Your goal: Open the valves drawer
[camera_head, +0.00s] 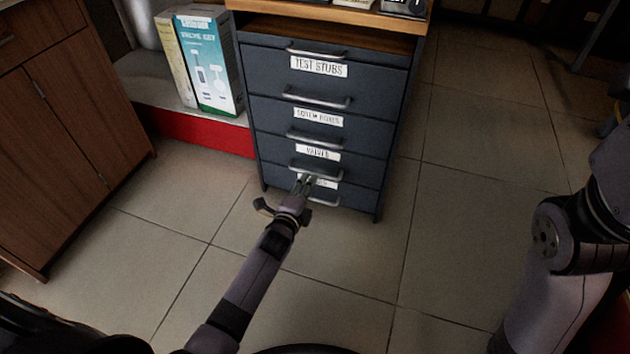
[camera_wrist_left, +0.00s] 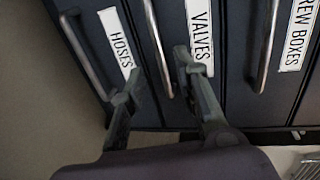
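The dark blue-grey cabinet (camera_head: 390,140) has stacked drawers with labels and metal bar handles. The valves drawer, marked by its VALVES label (camera_head: 318,153), looks shut and flush; that label also shows in the left wrist view (camera_wrist_left: 200,35). Its bar handle (camera_wrist_left: 157,45) is just below the label. My left gripper (camera_head: 307,180) is at this handle. In the left wrist view its two fingers (camera_wrist_left: 156,85) are apart, one on each side of the bar's near end; I cannot tell whether they touch it. My right gripper is out of view.
The HOSES label (camera_wrist_left: 118,40) and a lower handle (camera_wrist_left: 83,55) are close to my left finger. The screw boxes label (camera_head: 318,117) is above. A brown cabinet (camera_head: 75,130) and boxes on a low red-fronted ledge (camera_head: 205,133) are left. Tiled floor (camera_head: 470,180) is clear right.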

